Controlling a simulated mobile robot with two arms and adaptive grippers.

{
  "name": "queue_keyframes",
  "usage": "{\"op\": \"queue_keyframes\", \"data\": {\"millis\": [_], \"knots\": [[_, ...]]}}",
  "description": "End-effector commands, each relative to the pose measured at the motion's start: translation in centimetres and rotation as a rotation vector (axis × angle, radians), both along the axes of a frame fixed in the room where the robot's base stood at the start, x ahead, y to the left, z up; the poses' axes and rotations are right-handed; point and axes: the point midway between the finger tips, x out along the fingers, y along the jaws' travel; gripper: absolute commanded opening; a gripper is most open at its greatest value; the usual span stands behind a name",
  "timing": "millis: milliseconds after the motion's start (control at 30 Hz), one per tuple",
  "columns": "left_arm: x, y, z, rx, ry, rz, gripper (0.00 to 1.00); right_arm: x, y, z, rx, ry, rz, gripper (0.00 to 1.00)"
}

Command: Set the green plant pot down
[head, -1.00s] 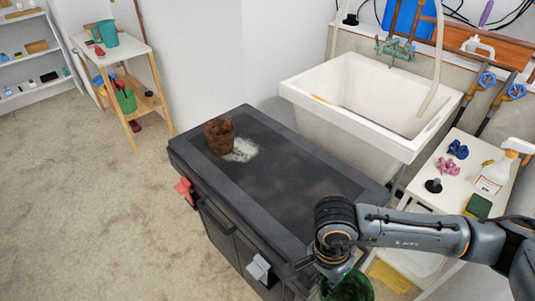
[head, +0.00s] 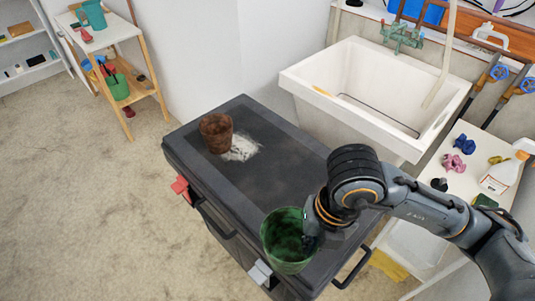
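The green plant pot (head: 283,248) is upright, its open top facing me, at the near end of the dark chest (head: 290,165). My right gripper (head: 308,230) is at the pot's right side and appears shut on its wall. The fingertips are partly hidden by the pot and the wrist. I cannot tell whether the pot's base touches the chest or hangs above it, near its front edge. My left gripper is not in view.
A rusty brown pot (head: 216,133) stands at the chest's far left beside a white powder patch (head: 240,149). The middle of the lid is clear.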

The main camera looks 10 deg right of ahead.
Motion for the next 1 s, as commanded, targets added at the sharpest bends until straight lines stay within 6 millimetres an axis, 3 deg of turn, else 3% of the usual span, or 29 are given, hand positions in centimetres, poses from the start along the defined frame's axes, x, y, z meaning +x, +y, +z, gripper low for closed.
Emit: {"op": "queue_keyframes", "data": {"millis": [133, 367, 700, 800, 1000], "knots": [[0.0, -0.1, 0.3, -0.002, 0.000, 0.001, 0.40, -0.1, 0.1, 1.0, 0.001, -0.001, -0.188, 0.00], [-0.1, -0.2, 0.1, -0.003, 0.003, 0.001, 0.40, 0.9, -0.4, 0.6, 0.000, 0.003, -0.295, 0.00], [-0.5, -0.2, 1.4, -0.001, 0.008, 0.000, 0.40, 8.3, -3.9, -2.7, -0.005, 0.004, -0.297, 0.00], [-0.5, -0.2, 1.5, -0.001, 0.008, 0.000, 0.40, 9.7, -4.5, -4.9, -0.004, 0.005, -0.293, 0.00], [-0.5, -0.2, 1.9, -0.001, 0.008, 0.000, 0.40, 11.7, -5.3, -7.5, -0.002, 0.003, -0.289, 0.00]]}}
